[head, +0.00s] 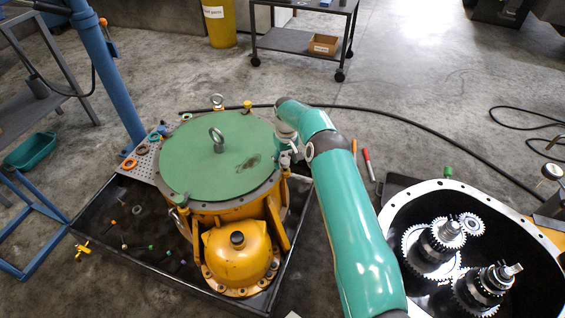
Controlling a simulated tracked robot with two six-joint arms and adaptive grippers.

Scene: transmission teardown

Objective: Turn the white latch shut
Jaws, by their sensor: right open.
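A yellow transmission housing (237,250) with a round green lid (220,150) stands in a dark tray (112,250). A pale, whitish piece (301,179) shows at the housing's right side just below the gripper. I cannot tell for sure that it is the white latch, how it is turned, or whether the gripper touches it. My left gripper is not in view.
An open gear case (400,210) with several gears (435,247) stands at the right. A perforated plate (143,165) with rings is left of the lid. A blue post (118,80) stands behind.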

